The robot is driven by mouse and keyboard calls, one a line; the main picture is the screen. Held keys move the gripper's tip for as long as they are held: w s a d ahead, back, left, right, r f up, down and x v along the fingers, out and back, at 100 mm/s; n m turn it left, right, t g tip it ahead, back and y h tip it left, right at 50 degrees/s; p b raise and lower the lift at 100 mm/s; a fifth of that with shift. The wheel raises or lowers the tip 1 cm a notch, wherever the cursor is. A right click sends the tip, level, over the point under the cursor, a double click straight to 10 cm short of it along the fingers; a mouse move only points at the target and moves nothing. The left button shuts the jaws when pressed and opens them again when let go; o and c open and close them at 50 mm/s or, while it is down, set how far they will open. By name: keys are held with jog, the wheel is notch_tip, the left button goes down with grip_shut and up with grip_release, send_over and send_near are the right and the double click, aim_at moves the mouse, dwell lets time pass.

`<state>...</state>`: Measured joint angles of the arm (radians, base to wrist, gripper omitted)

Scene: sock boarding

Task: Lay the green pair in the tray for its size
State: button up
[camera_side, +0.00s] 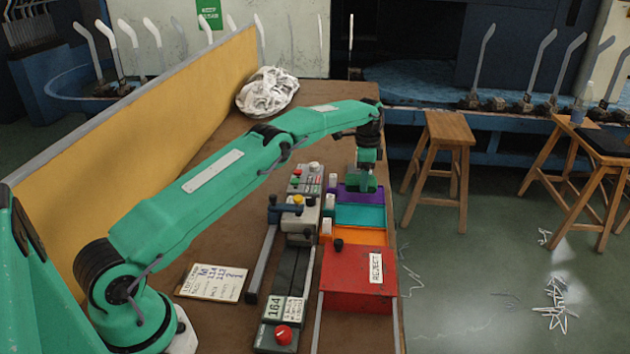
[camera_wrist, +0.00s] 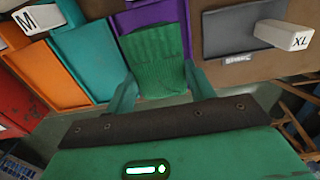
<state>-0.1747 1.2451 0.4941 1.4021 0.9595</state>
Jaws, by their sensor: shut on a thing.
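My gripper (camera_side: 362,180) is low over the purple tray (camera_side: 352,196) in the side view. In the wrist view my gripper (camera_wrist: 161,92) is shut on the green pair (camera_wrist: 156,62), a ribbed knit. The pair hangs between the two fingers, in front of the purple tray (camera_wrist: 134,17) and close to the teal tray (camera_wrist: 90,58). I cannot tell whether it touches a tray. The pair's size mark is not readable. A block marked M (camera_wrist: 38,18) stands by the teal and orange trays. A block marked XL (camera_wrist: 290,37) stands by a grey tray (camera_wrist: 240,35).
The orange tray (camera_side: 350,236) and the red REJECT box (camera_side: 345,288) lie nearer the side camera. A control box with a yellow button (camera_side: 298,212) stands left of the trays. A white heap (camera_side: 267,92) lies at the back, by the yellow partition (camera_side: 150,110).

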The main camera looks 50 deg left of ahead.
jog(key=shift+f, duration=1.05)
jog(key=shift+f, duration=0.15)
jog(key=o, duration=1.1)
jog(key=shift+r, duration=3.9)
